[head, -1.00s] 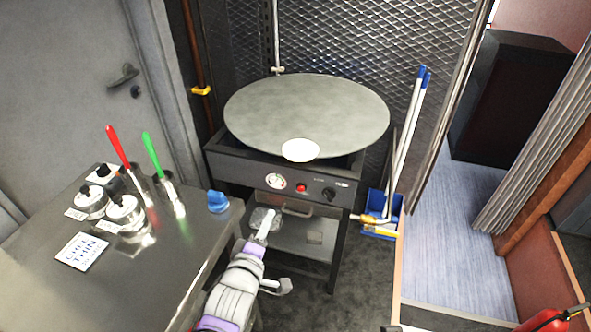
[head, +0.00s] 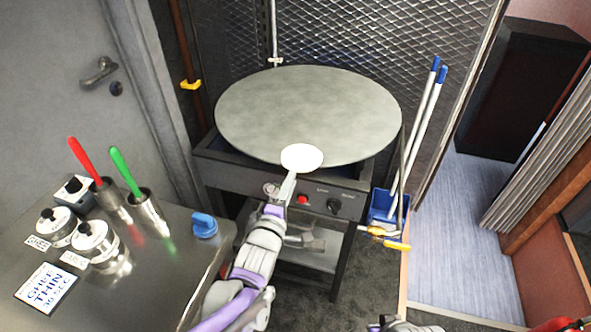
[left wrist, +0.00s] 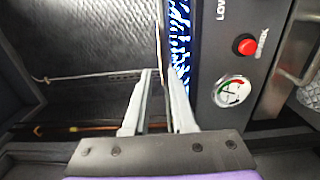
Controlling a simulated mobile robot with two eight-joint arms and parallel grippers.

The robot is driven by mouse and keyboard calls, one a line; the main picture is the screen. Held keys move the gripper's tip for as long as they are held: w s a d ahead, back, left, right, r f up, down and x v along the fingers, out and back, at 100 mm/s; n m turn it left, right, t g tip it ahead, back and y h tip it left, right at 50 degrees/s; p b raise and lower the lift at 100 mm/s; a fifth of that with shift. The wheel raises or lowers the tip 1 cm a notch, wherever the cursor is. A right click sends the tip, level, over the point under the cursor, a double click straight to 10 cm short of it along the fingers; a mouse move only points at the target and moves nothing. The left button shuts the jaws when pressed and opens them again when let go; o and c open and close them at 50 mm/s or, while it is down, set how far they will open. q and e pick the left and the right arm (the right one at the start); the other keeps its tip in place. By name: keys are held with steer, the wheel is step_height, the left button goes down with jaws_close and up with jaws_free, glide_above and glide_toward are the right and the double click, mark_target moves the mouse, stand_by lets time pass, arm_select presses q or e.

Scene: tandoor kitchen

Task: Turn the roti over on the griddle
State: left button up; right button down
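The roti (head: 302,157) is a pale white disc lying at the near edge of the large round grey griddle (head: 300,105). My left gripper (head: 288,183) is just below and in front of the roti, its fingers pointing up at it. In the left wrist view, the two fingers of my left gripper (left wrist: 158,72) stand apart with a narrow gap. A thin edge shows near the fingertips there; I cannot tell whether it is roti or griddle. No grip on the roti is visible.
The burner stand has a red button (left wrist: 244,46) and gauge (left wrist: 232,91). A steel counter (head: 165,290) at left holds red-handled (head: 85,160) and green-handled (head: 125,168) tools in cups. A blue dustpan (head: 383,207) and white poles stand right of the griddle.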

mark_target(294, 167)
arm_select(q)
steer(key=x, duration=0.4)
steer(key=shift+b, duration=0.35)
jaws_close()
step_height(294, 167, up, 3)
steer(key=shift+f+p, duration=0.2)
steer(key=shift+p, duration=0.5)
steer(key=shift+s, duration=0.1)
steer(key=s+a+r+p, duration=0.2)
steer(key=s, duration=0.4)
steer(key=s+a+r+p, duration=0.1)
steer(key=s+a+r, duration=0.1)
steer(key=s, duration=0.5)
steer(key=shift+a+r+p, duration=0.15)
steer(key=shift+r+p, duration=0.25)
steer(key=shift+r, duration=0.1)
